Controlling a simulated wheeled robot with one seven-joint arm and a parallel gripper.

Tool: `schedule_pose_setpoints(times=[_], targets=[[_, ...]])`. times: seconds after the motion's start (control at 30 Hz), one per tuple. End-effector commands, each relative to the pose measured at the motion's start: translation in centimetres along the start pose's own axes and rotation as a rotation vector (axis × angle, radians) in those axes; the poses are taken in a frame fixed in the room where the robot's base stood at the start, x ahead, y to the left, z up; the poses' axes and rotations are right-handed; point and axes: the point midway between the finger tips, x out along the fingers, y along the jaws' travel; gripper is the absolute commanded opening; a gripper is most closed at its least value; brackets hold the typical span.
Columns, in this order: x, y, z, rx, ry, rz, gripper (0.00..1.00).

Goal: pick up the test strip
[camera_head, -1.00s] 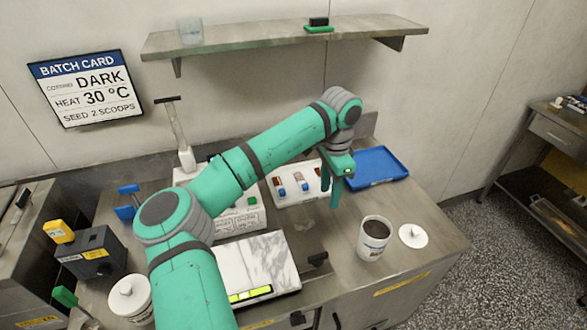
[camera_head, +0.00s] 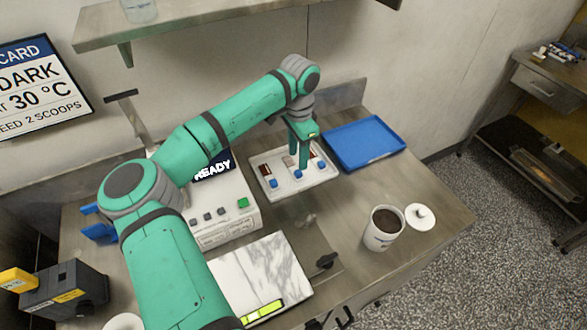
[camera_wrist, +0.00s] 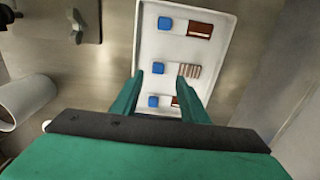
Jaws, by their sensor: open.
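Three strips lie in a white tray (camera_wrist: 222,32), each with a blue end. In the wrist view the far strip (camera_wrist: 200,29) has a dark brown end, the middle strip (camera_wrist: 190,70) a brown-and-white striped end, and the near strip (camera_wrist: 154,101) a brown part, partly hidden by a finger. I cannot tell which is the test strip by name. My gripper (camera_wrist: 160,77) is open and empty, its fingertips appearing at the middle strip's near side. In the head view my gripper (camera_head: 298,160) points down over the tray (camera_head: 325,181), hiding part of the strips.
A blue tray (camera_head: 380,139) lies behind the white tray, to the right. A cup of dark contents (camera_head: 383,228) and a white lid (camera_head: 421,217) stand at the right. A machine reading READY (camera_head: 213,170) and a marble slab (camera_head: 262,270) are nearby.

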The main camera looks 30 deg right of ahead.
Motion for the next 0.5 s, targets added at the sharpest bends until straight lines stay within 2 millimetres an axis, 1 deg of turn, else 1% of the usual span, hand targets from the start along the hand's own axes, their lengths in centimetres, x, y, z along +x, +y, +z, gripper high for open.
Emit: schedule_pose_setpoints(times=[0.23,0.5], targets=[[1.6,0.1,0.2,0.0,-0.001,-0.001,0.41],[5.2,0.3,0.5,-0.001,-0.001,0.0,0.41]])
